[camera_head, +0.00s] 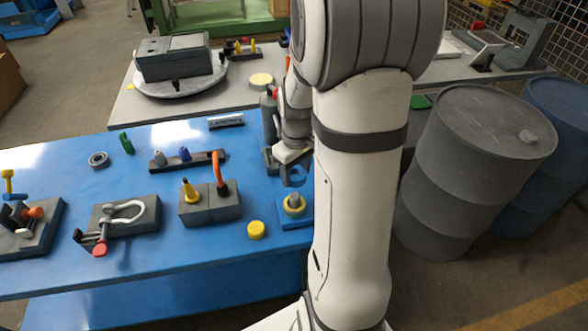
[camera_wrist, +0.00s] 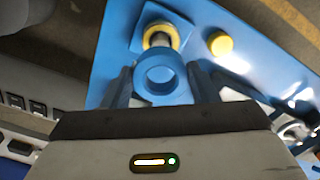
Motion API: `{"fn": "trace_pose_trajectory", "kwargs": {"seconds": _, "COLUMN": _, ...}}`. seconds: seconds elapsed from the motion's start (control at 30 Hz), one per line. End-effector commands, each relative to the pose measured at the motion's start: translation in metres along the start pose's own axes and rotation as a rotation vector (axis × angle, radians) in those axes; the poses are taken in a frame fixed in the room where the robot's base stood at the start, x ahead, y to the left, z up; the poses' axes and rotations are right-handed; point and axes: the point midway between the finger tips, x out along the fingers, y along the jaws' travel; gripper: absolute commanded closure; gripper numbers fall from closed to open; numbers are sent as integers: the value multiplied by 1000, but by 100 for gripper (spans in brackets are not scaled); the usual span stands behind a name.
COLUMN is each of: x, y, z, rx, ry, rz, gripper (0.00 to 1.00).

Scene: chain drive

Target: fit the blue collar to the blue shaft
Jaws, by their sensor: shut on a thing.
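My gripper (camera_wrist: 160,88) is shut on a blue collar (camera_wrist: 145,76), a ring whose hole shows between the two fingers in the wrist view. In the head view the collar (camera_head: 298,183) hangs under my gripper (camera_head: 293,165), partly hidden by my arm. A short upright shaft with a yellow ring around it (camera_head: 294,203) stands on a blue base plate (camera_head: 291,220), just in front of the collar. I cannot make out a blue colour on the shaft.
A yellow cap (camera_head: 256,230) lies left of the base plate. A grey block (camera_head: 210,207) with a yellow cone and an orange handle stands further left. A dark rack (camera_head: 172,163) holds a blue peg. My arm covers the table's right end. Barrels (camera_head: 480,160) stand right.

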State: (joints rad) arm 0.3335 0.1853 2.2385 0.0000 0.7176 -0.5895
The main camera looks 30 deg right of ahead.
Motion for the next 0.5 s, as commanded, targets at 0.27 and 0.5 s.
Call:
{"fn": "trace_pose_trajectory", "kwargs": {"seconds": 0.27, "x": 28, "y": 0, "z": 0, "rx": -1, "ry": 0, "rz": 0, "gripper": 83}}
{"fn": "trace_pose_trajectory", "kwargs": {"seconds": 0.5, "x": 48, "y": -1, "z": -1, "rx": -2, "ry": 0, "rz": 0, "gripper": 83}}
